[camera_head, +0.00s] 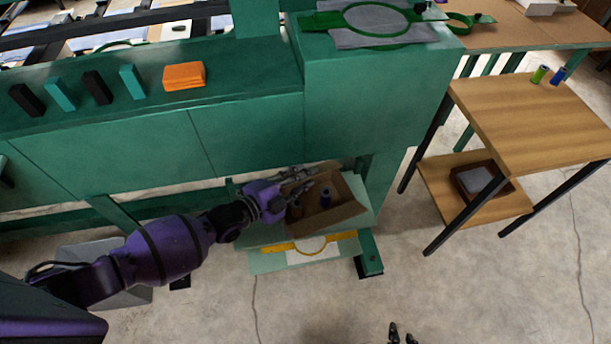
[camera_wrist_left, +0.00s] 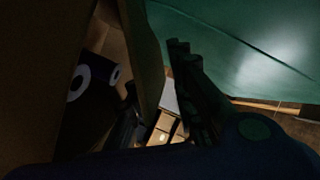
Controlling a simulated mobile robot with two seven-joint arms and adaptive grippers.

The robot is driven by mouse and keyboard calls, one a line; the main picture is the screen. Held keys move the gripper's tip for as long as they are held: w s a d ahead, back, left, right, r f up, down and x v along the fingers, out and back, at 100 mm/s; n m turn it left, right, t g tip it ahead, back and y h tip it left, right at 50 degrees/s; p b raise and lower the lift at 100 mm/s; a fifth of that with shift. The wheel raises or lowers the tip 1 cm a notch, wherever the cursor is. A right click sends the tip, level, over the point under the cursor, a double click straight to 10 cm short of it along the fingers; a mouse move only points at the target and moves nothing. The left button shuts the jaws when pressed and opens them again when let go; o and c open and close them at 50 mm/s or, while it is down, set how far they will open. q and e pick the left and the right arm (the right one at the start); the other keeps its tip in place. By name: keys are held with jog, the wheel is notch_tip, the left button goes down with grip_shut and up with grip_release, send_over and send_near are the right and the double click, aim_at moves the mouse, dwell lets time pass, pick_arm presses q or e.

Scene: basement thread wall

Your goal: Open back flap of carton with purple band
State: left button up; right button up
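The open cardboard carton (camera_head: 347,213) sits on a low green shelf under the green cabinet, with dark spools (camera_head: 326,197) inside. No purple band shows on it. My left gripper (camera_head: 309,178) is at the carton's back left, by its back flap (camera_head: 326,168). In the left wrist view my left gripper (camera_wrist_left: 155,100) has its fingers apart, with an upright cardboard panel (camera_wrist_left: 142,50) between them; contact is unclear. Spools (camera_wrist_left: 92,78) show left of the panel. My right gripper (camera_head: 401,334) shows only its tips at the bottom edge, apart and empty.
The green cabinet (camera_head: 250,130) overhangs close behind and above the carton. A yellow hoop (camera_head: 310,245) lies in front of it. A wooden table (camera_head: 540,120) with a lower shelf stands to the right. The concrete floor in front is clear.

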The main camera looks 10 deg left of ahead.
pick_arm(q)
jog(key=shift+w+d+f, duration=0.1)
jog(key=shift+w+d, duration=0.25)
jog(key=shift+d, duration=0.1)
grip_shut()
jog(key=shift+a, duration=0.1)
